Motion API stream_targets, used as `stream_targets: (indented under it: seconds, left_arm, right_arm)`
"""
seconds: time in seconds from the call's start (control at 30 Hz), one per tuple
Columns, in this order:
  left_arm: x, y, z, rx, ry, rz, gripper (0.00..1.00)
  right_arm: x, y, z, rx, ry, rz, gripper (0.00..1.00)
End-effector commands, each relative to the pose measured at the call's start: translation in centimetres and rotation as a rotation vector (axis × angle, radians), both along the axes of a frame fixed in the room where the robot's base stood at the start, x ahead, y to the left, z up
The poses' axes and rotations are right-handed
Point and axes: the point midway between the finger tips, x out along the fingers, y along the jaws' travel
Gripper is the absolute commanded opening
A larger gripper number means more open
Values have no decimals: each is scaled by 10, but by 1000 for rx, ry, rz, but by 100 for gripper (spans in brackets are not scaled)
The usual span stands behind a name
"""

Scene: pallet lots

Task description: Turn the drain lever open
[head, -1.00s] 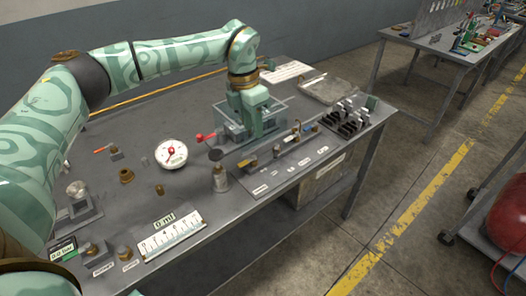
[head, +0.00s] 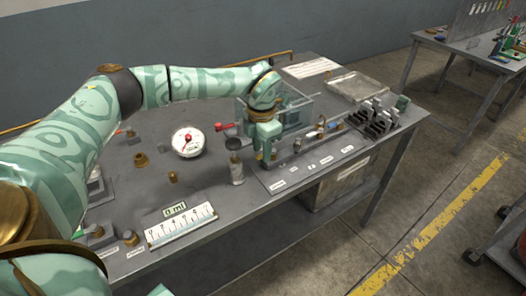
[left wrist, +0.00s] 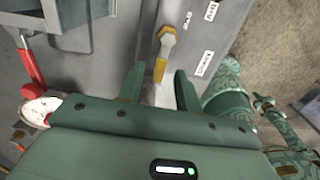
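A yellow-handled lever (left wrist: 160,70) with a brass hex pivot (left wrist: 167,38) lies on the grey valve strip, in the left wrist view. My left gripper (left wrist: 160,84) is open, with one finger on each side of the handle's near end. I cannot tell whether they touch it. In the head view my left gripper (head: 266,155) points down at the left end of the valve strip (head: 278,184) and mostly hides this lever. A red lever (head: 225,126) sticks out left of the clear tank (head: 294,110). My right gripper is not visible.
A small bottle with a dark top (head: 236,170) stands close left of my left gripper. A round dial (head: 187,141) and a white scale (head: 181,224) are farther left. Black clamp blocks (head: 378,122) stand at the strip's right end.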

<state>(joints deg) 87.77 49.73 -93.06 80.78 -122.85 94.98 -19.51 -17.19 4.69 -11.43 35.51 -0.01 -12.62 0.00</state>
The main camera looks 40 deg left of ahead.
Motion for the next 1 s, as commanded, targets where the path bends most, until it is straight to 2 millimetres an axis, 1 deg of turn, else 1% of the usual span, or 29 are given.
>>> stream_targets:
  seconds: [0.03, 0.1, 0.33, 0.37, 0.4, 0.47, 0.5, 0.77, 0.87, 1.0]
  left_arm:
    - [0, 0, -4, 0, 1, 0, 34]
    - [0, 0, -6, 0, 0, 1, 34]
    - [0, 0, -6, 0, -1, 0, 34]
    - [0, 0, -6, 0, -1, 0, 31]
    - [0, 0, -6, 0, -1, 0, 20]
    - [0, 0, -6, 0, -1, 0, 4]
    - [0, 0, -6, 0, -1, 0, 0]
    - [0, 0, -5, 0, -1, 9, 0]
    - [0, -1, -3, 0, -2, 32, 0]
    - [-1, -3, -1, 0, -3, 93, 0]
  right_arm:
    - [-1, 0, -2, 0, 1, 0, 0]
    - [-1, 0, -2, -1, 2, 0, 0]
    - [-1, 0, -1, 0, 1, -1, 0]
    - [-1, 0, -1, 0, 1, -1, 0]
    - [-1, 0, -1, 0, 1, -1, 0]
    - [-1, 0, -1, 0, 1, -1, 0]
    - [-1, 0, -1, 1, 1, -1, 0]
    - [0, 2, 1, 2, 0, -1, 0]
    - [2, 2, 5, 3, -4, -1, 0]
    - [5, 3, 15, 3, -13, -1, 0]
